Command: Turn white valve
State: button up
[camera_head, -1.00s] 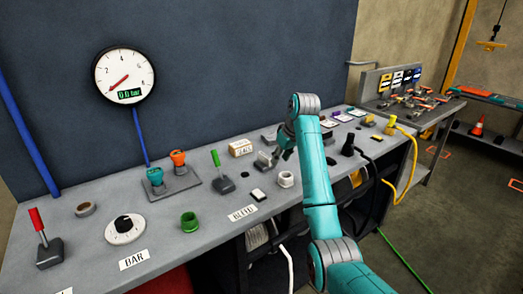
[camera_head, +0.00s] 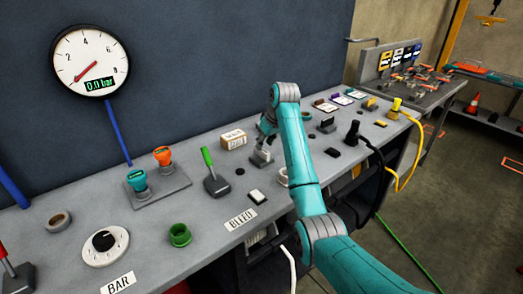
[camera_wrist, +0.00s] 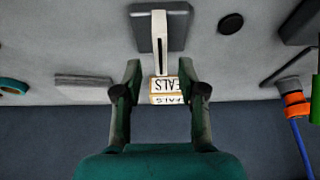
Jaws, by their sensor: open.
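A valve with a white lever handle on a grey base (camera_wrist: 143,36) stands on the bench; in the wrist view its handle (camera_wrist: 160,45) points toward my gripper (camera_wrist: 160,68). My gripper is open, with one finger on each side of the handle's end in that picture. I cannot tell whether the fingers touch it or how far above it they are. In the head view my gripper (camera_head: 266,137) is just above the small grey valve base (camera_head: 260,159), and the arm and fingers hide part of it.
A SEALS box (camera_head: 233,140) stands left of the valve; it also shows beyond the fingertips in the wrist view (camera_wrist: 168,91). A black plug (camera_head: 352,132) is to the right.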

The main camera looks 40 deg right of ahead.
aim_at(262, 153)
jog(key=shift+x, duration=2.5)
grip_shut()
